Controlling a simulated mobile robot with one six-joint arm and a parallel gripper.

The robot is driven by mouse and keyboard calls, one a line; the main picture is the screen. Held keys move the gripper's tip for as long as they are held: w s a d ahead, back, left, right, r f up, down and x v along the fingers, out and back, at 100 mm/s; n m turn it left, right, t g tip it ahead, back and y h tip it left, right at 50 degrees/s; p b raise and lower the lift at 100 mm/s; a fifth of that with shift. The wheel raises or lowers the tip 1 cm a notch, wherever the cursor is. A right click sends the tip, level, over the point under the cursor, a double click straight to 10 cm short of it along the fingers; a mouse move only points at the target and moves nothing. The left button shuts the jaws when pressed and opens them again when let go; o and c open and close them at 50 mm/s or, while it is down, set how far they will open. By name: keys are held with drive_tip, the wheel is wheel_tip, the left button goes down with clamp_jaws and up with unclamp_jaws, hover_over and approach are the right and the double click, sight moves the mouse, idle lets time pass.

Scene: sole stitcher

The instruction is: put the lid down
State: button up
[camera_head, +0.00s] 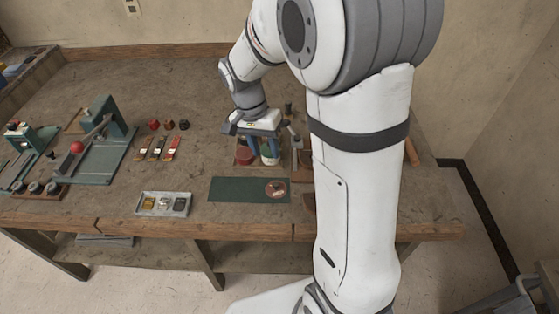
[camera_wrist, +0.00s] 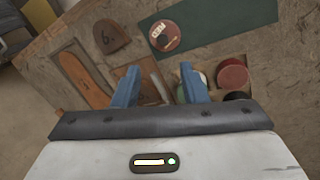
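A round reddish-brown disc (camera_head: 275,188), which looks like the lid, lies flat at the right end of the dark green mat (camera_head: 235,190). It also shows in the wrist view (camera_wrist: 166,37), with a pale patch and dark marks on top. My gripper (camera_head: 257,132) is above the bench, behind the mat, over a small group of jars. In the wrist view its two blue fingers (camera_wrist: 158,84) stand wide apart with nothing held between them. The disc is clear of the fingers. A red-topped jar (camera_wrist: 232,77) stands right of the right finger, which partly hides a pale greenish container.
A grey tray (camera_head: 163,204) with small items sits left of the mat. A green lever press (camera_head: 100,140) stands at the left. Sole-shaped brown pieces (camera_wrist: 84,78) lie near the bench's right end. The left part of the mat is bare.

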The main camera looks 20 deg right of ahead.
drive_tip(key=s+d+r+n+t+y, duration=0.1)
drive_tip(key=s+r+n+t, duration=0.1)
drive_tip(key=s, duration=0.6)
drive_tip(key=s+d+r+n+t, duration=0.1)
drive_tip(key=s+r+n+t, duration=0.1)
drive_tip(key=s+r+n, duration=0.3)
drive_tip(key=s+r, duration=0.1)
drive_tip(key=s, duration=0.1)
drive_tip(key=shift+s+d+r+n+t+y, duration=0.3)
drive_tip(key=shift+s+d+r+t+y, duration=0.05)
drive_tip(key=shift+d+t+y, duration=0.05)
